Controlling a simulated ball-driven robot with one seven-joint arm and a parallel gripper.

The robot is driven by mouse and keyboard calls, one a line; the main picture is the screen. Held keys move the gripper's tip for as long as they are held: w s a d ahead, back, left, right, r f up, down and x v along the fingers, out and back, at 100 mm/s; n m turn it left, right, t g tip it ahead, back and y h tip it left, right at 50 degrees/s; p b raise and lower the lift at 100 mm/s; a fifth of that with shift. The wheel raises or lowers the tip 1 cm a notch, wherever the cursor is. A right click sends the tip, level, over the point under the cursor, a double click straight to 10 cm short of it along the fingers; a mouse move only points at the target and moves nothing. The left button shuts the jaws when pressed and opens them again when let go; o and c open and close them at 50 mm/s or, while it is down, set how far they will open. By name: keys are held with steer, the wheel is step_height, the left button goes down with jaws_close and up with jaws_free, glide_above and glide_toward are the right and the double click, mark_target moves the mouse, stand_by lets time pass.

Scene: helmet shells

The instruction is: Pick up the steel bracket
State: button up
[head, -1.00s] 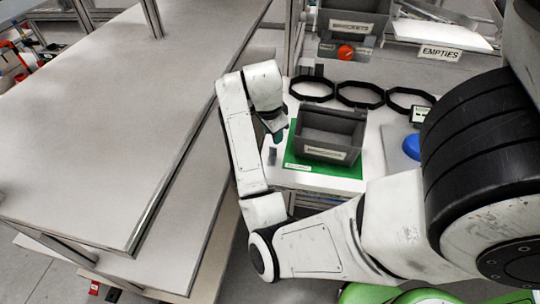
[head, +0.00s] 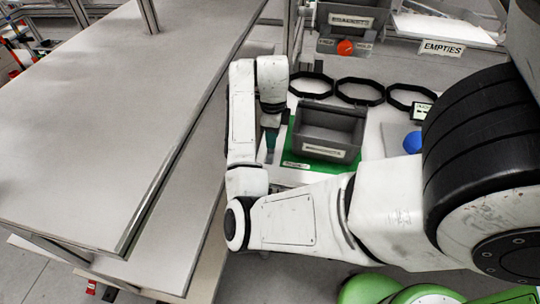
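My gripper (head: 269,152) points down at the left edge of the white table, just left of the grey bin. Its fingers are small and dark, and I cannot tell whether they are open or shut. No steel bracket can be made out clearly; a small grey upright piece that stood at this spot earlier is now covered by or merged with my gripper. The open grey bin (head: 324,150) with a white label stands on a green mat (head: 300,162), and its inside looks empty.
Several black octagonal rings (head: 358,92) lie behind the bin. A blue round thing (head: 413,142) sits to the right. A labelled grey bin (head: 352,20) and a red ball (head: 345,47) are at the back. A long grey bench (head: 110,110) fills the left.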

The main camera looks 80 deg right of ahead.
mark_target(269, 154)
steer(key=shift+f, duration=2.4)
steer(key=shift+c, duration=0.4)
jaws_close()
